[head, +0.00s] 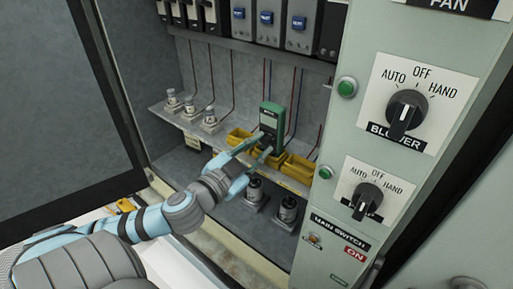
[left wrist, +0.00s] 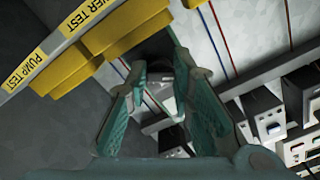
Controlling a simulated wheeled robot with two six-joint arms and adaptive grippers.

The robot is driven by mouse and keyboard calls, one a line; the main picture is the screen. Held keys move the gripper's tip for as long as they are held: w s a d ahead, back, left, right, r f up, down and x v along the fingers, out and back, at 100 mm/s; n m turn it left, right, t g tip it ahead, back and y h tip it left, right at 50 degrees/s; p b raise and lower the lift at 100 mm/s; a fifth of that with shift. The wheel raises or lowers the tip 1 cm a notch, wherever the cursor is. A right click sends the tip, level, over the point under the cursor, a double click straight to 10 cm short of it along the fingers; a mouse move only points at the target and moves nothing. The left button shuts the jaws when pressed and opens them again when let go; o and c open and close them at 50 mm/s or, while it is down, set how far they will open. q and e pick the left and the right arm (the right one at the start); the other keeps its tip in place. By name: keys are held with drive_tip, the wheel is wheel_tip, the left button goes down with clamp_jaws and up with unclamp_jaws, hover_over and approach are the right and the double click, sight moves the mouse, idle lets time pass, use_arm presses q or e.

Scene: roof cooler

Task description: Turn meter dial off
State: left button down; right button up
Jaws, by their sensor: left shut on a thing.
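The meter (head: 271,116) is a small upright handheld unit with a green case, standing among the yellow bins on the cabinet shelf. My left gripper (head: 264,146) reaches in from the lower left, and its green fingers are at the meter's lower front. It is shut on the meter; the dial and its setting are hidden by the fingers. In the left wrist view, the two fingers of my left gripper (left wrist: 166,82) stand either side of a dark, shadowed thing, with their tips apart. My right gripper is not in view.
Yellow bins (head: 298,168) sit beside the meter; yellow bins (left wrist: 120,30) also show in the left wrist view. Wires hang behind. Round posts (head: 288,208) stand below the shelf. A panel with a blower knob (head: 407,112) and a lower knob (head: 367,198) borders the right. The open door is at left.

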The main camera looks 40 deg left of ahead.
use_arm(q)
drive_tip(key=c, duration=1.6)
unclamp_jaws()
drive_tip(key=shift+o, duration=1)
drive_tip(key=shift+w+d, duration=0.1)
drive_tip(key=shift+w, duration=0.05)
